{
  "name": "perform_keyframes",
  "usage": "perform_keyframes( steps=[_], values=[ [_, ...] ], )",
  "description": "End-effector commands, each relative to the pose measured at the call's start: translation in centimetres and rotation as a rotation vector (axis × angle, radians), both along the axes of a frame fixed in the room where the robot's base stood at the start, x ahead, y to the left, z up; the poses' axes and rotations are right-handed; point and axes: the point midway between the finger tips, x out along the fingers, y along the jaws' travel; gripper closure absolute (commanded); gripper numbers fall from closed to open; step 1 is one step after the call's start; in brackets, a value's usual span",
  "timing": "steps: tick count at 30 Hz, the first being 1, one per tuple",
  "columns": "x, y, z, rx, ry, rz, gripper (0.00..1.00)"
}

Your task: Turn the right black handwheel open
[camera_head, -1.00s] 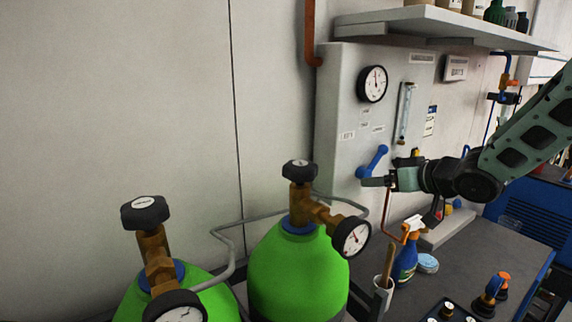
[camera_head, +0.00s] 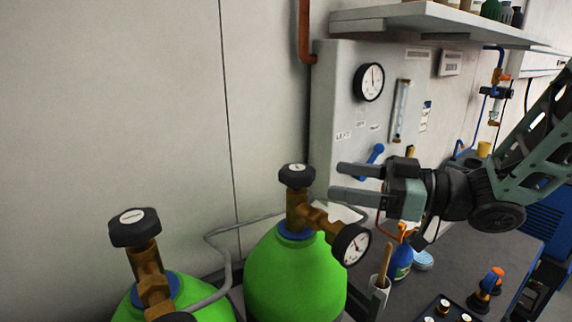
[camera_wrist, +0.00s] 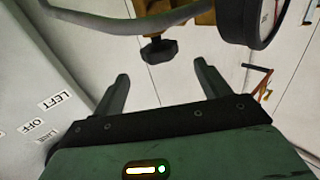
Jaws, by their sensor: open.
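The right black handwheel (camera_head: 296,176) sits on top of the brass valve (camera_head: 297,212) of the right green cylinder (camera_head: 292,275). My gripper (camera_head: 336,182) is open and empty to the right of this handwheel, with its fingers pointing left at it. The fingertips look apart from it. In the wrist view, a black handwheel (camera_wrist: 158,51), apparently the same one, shows upside down beyond and between the open fingertips (camera_wrist: 162,82). The left black handwheel (camera_head: 135,228) stands on the left cylinder's brass valve.
A pressure gauge (camera_head: 351,244) sticks out from the right valve, below my fingers. A grey pipe (camera_head: 217,240) runs between the cylinders. The wall panel (camera_head: 338,104) with a blue lever (camera_head: 371,162) is behind my gripper. A spray bottle (camera_head: 402,262) stands on the bench.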

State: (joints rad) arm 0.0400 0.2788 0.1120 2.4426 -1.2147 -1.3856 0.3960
Motion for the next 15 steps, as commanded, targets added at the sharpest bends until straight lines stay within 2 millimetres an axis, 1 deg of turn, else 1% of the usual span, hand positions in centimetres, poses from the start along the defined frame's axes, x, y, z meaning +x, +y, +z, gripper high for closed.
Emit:
perform_keyframes(
  steps=[1,6,12,15],
  values=[
    [0.3,1.1,0.3,0.0,0.003,0.006,0.24],
    [1.5,4.5,0.3,0.0,0.003,0.005,0.24],
    [2.7,7.9,0.2,0.0,0.003,0.002,0.24],
    [3.1,9.1,0.2,0.0,0.002,0.001,0.24]
  ],
)
